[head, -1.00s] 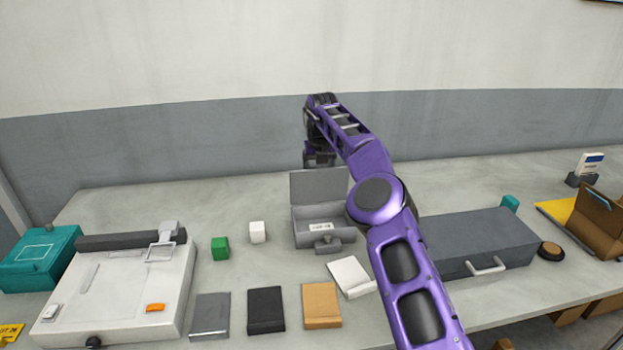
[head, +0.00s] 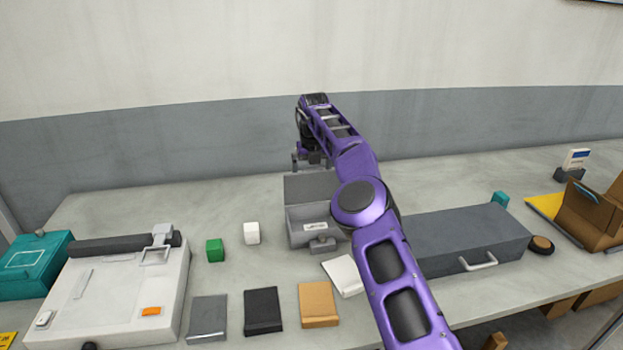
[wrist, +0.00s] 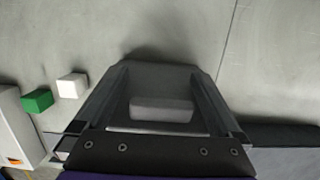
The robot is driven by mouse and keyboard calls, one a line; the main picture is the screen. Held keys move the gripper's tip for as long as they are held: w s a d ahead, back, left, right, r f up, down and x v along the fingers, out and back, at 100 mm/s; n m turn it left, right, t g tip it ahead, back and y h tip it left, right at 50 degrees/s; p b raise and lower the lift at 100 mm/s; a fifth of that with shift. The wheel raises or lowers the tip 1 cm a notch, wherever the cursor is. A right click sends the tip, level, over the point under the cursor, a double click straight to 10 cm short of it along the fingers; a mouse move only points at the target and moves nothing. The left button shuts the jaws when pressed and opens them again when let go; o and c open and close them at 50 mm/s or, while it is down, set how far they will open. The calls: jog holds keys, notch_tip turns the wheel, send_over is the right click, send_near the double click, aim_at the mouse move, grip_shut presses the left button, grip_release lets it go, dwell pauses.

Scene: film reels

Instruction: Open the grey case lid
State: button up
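The small grey case (head: 299,239) stands on the table in the middle of the head view, with a latch at its front and a pale label inside. Its lid (head: 308,188) is raised at the back, so the inside shows. My gripper (head: 309,160) is just above and behind the lid's upper edge; I cannot tell whether it touches the lid. Its fingers are apart. In the wrist view they reach forward on either side (wrist: 160,85) of a grey surface with a lighter grey block, which I cannot identify surely. My purple arm covers the case's right side.
A white cube (head: 252,233) and a green cube (head: 215,250) stand left of the case. Several flat pieces lie in front, including a tan one (head: 318,305). A large dark grey case (head: 460,240) lies to the right, a white machine (head: 115,300) to the left.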

aim_at(312, 169)
jog(key=shift+r, duration=0.1)
jog(key=r, duration=0.4)
jog(key=s+r, duration=0.1)
jog(key=r, duration=0.1)
jog(key=shift+d+r, duration=0.15)
jog(key=shift+r, duration=0.5)
